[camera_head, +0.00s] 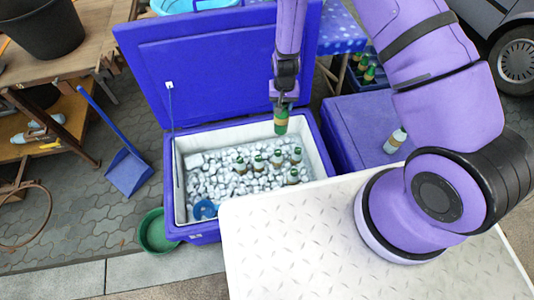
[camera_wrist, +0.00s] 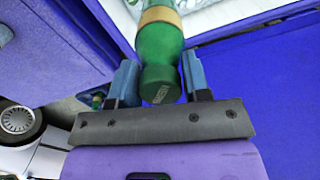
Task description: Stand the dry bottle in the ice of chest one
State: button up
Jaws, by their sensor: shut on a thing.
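My gripper (camera_head: 283,98) is shut on a green bottle (camera_head: 281,121) and holds it above the far right part of the open blue chest (camera_head: 208,232). In the wrist view the green bottle (camera_wrist: 160,62), with a tan band, sits between the two blue fingers (camera_wrist: 160,85). White ice cubes (camera_head: 222,189) fill the chest. Several green-topped bottles (camera_head: 259,163) stand in the ice toward its right half. A blue round object (camera_head: 204,210) lies in the ice at the front left. I cannot tell whether the held bottle is dry.
The chest's raised blue lid (camera_head: 215,60) stands just behind the held bottle. A second, closed blue chest (camera_head: 350,150) is at the right, with a pale bottle (camera_head: 395,141) on it. A green bowl (camera_head: 157,231) and blue dustpan (camera_head: 128,172) are on the ground left.

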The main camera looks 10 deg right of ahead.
jog(key=s+a+f+m, duration=0.2)
jog(key=s+a+f, duration=0.2)
jog(key=s+f, duration=0.25)
jog(key=s+a+f+m, duration=0.1)
jog(key=s+a+f, duration=0.35)
jog(key=f, duration=0.25)
notch_tip(320, 180, down, 26)
jog(key=d, duration=0.1)
jog(key=shift+r, duration=0.15)
dwell(0.9)
jog(key=shift+s+f, duration=0.1)
jog(key=shift+f, duration=0.45)
dwell(0.9)
jog(key=o, duration=1.5)
jog(key=shift+r, duration=0.1)
jog(key=shift+r, duration=13.45)
